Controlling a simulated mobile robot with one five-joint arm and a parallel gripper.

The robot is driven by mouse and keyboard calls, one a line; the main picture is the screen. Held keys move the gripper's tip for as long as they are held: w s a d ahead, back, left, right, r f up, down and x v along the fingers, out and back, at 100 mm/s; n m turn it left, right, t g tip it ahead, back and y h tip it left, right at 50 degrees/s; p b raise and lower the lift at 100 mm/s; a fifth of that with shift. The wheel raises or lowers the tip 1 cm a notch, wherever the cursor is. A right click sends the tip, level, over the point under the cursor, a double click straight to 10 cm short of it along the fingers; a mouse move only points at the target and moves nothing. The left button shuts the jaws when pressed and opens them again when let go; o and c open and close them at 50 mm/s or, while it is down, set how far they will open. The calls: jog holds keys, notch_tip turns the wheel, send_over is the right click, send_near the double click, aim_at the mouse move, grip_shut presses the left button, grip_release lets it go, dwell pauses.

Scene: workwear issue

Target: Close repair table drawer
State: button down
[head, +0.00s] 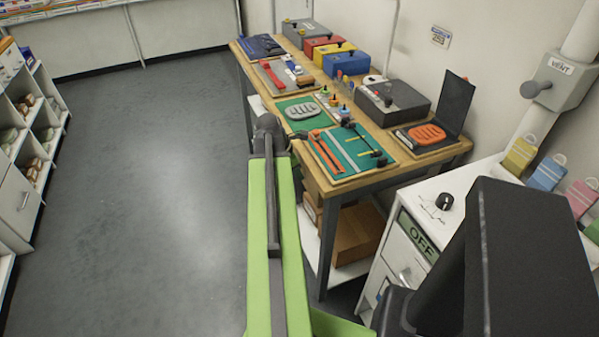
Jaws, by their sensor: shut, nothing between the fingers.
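The repair table (455,150) is a long wooden workbench with dark legs along the right wall. A strip of wooden panel (311,184) shows under its near left edge, just right of my green arm. It may be the drawer front; my arm covers part of it, and I cannot tell how far it stands out. My gripper (294,137) is at the far end of my arm, by the table's left edge near the green mats. It is small and partly hidden by my dark wrist. It is shut and empty. I cannot tell whether it touches the table.
Boxes, mats and tools cover the tabletop. Brown boxes (357,235) sit on the lower shelf. A white cabinet (400,250) with a dial and an OFF display stands at the near right. White shelving (30,150) lines the left. The grey floor (150,190) between is clear.

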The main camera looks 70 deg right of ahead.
jog(key=w+a+r+p, duration=0.5)
jog(key=r+p, duration=0.4)
jog(key=shift+w+a, duration=0.15)
jog(key=shift+r, duration=0.1)
